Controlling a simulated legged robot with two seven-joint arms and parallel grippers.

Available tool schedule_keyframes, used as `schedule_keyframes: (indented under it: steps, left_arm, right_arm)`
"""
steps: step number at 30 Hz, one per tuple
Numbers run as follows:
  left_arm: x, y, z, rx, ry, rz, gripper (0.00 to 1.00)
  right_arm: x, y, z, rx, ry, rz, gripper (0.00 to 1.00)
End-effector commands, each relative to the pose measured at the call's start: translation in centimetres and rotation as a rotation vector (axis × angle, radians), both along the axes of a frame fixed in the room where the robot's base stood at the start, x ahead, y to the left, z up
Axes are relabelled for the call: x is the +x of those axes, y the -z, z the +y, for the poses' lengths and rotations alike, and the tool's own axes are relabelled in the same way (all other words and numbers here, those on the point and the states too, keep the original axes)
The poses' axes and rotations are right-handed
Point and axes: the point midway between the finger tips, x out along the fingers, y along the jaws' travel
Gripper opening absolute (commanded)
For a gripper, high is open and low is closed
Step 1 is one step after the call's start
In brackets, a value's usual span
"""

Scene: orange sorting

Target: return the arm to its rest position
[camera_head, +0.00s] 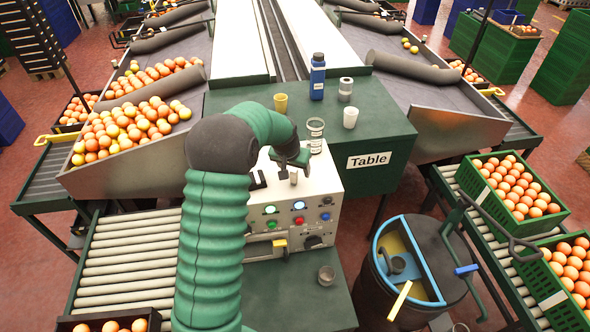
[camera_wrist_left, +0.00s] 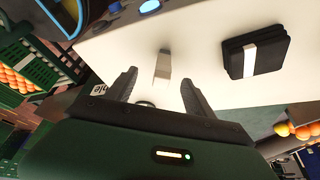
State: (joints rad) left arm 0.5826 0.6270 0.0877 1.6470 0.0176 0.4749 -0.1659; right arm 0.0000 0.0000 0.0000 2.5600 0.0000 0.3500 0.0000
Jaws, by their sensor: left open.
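My left arm, green and ribbed, reaches from the bottom of the head view to the white control box. My left gripper (camera_head: 290,158) is over the top of the box (camera_head: 310,208). In the left wrist view the fingers of my left gripper (camera_wrist_left: 159,82) are spread apart, with nothing held between them. A small grey lever (camera_wrist_left: 162,66) stands on the white surface just beyond the fingertips, apart from them. A black block with a pale stripe (camera_wrist_left: 255,56) sits on the same surface to the right. My right gripper is not in view.
Orange-filled chutes (camera_head: 150,160) lie left, a round bin (camera_head: 440,260) right, and green crates (camera_head: 550,213) farther right.

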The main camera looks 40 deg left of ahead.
Motion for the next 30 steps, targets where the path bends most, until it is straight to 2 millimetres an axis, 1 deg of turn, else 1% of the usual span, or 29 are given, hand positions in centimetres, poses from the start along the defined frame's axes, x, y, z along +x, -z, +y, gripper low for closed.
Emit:
schedule_keyframes:
  steps: [1, 19, 22, 30]
  left_arm:
    - [0.0, -0.7, 0.0, 0.0, 0.0, 0.0, 0.62]
    - [0.0, -5.0, 0.0, 0.0, 0.0, -0.001, 0.62]
    - [0.0, -5.4, 0.0, 0.0, 0.0, 0.0, 0.62]
    - [0.0, -5.3, 0.0, 0.0, 0.0, 0.0, 0.62]
  right_arm:
    - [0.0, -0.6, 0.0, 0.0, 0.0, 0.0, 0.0]
    - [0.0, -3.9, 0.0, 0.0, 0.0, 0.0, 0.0]
    - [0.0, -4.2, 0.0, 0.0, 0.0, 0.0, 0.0]
    - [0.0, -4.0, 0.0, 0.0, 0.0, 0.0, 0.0]
